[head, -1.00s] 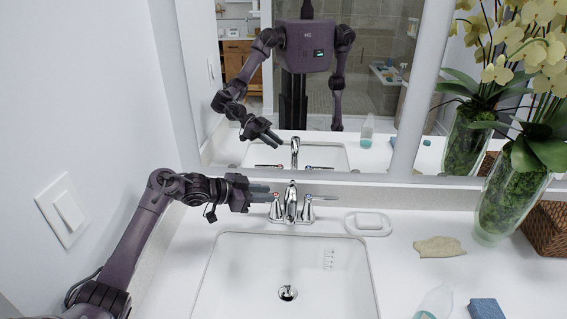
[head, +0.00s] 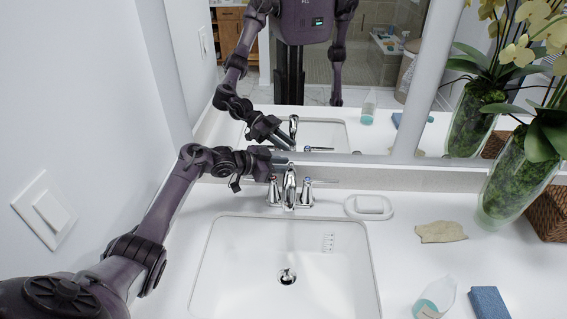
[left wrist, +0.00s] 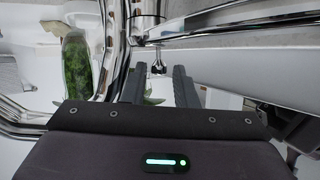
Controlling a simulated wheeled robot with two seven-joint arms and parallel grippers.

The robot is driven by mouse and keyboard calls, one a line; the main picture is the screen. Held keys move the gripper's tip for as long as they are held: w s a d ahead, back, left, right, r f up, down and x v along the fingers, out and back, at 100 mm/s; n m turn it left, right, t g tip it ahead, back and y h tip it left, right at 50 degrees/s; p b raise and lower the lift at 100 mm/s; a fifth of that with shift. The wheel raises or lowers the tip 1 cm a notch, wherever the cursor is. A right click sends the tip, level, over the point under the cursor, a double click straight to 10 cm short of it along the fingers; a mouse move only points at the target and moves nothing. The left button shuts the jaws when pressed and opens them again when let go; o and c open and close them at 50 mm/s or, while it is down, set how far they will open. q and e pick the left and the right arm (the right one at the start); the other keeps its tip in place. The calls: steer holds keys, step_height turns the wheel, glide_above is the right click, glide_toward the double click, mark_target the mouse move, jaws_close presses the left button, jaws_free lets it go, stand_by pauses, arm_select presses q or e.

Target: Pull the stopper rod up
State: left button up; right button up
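The chrome faucet (head: 290,188) stands behind the sink, with a lever handle on each side. My left gripper (head: 281,162) is behind the faucet, close to the mirror, its fingers pointing right. In the left wrist view my left gripper (left wrist: 158,75) has its two dark fingers apart. A small chrome knob (left wrist: 158,67), which looks like the top of the stopper rod, shows between the fingertips with a gap on each side. In the head view I cannot make out the rod. The drain stopper (head: 288,274) shows in the sink. My right gripper is not in view.
A white soap dish (head: 369,207) stands right of the faucet. A beige cloth-like piece (head: 441,232), a clear bottle (head: 435,298), a blue block (head: 488,303) and a vase of orchids (head: 514,185) are farther right. The mirror (head: 375,120) lies close behind the faucet. The sink basin (head: 240,270) is clear.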

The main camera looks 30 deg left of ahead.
arm_select(q)
steer(key=shift+d, duration=0.15)
steer(key=shift+c, duration=0.5)
jaws_close()
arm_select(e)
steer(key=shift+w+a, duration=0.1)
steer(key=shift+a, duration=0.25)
arm_select(q)
steer(key=shift+r, duration=0.1)
